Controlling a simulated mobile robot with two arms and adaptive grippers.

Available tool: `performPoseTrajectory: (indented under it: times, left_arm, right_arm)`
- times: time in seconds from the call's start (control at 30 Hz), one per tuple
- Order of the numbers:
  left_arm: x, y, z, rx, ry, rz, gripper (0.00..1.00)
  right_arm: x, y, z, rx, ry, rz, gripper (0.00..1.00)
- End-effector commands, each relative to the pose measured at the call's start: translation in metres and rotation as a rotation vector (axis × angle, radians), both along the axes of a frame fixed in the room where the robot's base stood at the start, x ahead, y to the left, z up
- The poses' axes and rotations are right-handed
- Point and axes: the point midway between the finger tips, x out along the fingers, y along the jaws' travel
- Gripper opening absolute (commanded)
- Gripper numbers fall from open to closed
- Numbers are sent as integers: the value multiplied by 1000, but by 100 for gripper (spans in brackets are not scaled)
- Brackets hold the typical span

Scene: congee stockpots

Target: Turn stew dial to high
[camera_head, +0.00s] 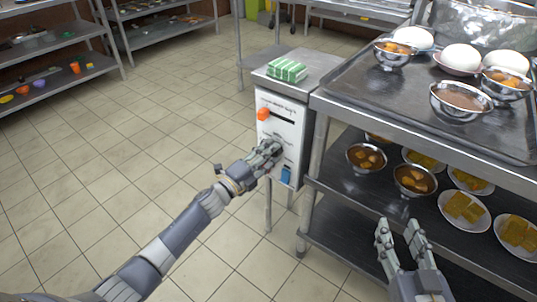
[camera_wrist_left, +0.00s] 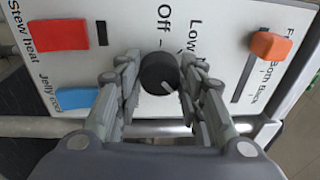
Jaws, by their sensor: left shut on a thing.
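A round black dial (camera_wrist_left: 159,73) sits on the white control panel (camera_head: 266,97), with the words "Off" and "Low" printed beside it. A short pale mark on the dial points to the lower right in the left wrist view. My left gripper (camera_head: 272,150) is shut on the dial, with one finger on each side in the left wrist view (camera_wrist_left: 160,82). The fingers hide the dial in the head view. A red block (camera_wrist_left: 58,35) labelled "Stew heat" is also on the panel. My right gripper (camera_head: 402,236) is open and empty in front of the shelves.
A blue block (camera_head: 286,174) labelled "Jelly" and an orange knob (camera_head: 263,113) in a slot are on the panel. A green-and-white striped block (camera_head: 287,69) lies on top. A metal cart (camera_head: 352,92) with bowls and plates stands at right. The tiled floor at left is clear.

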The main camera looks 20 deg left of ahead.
Motion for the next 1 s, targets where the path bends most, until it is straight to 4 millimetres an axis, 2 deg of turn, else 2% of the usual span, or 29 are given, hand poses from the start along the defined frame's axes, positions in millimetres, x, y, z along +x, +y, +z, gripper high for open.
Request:
performPoseTrajectory:
  times: [0.23, 0.27, 0.3, 0.33, 0.73, 0.87, 1.0]
  left_arm:
    - [0, 0, -1, 4, 1, -1, 12]
    - [0, 0, -1, 4, 1, -1, 43]
    - [0, 0, -1, 4, 1, -1, 52]
    - [0, 0, -1, 4, 1, -1, 57]
    - [-3, 1, -1, 2, 1, 0, 57]
    - [-15, 7, -3, 2, 2, 0, 57]
    - [-37, 17, -6, 2, 4, 0, 57]
  right_arm:
    - [0, 0, 0, 0, 0, 0, 40]
    - [0, 0, 0, 0, 0, 0, 40]
    - [0, 0, 0, 0, 0, 0, 40]
    - [0, 0, 0, 0, 0, 0, 40]
    - [1, 0, -1, -4, 0, 1, 40]
    - [0, 0, -1, -3, 0, 1, 40]
    - [0, 0, -1, -2, 2, 0, 40]
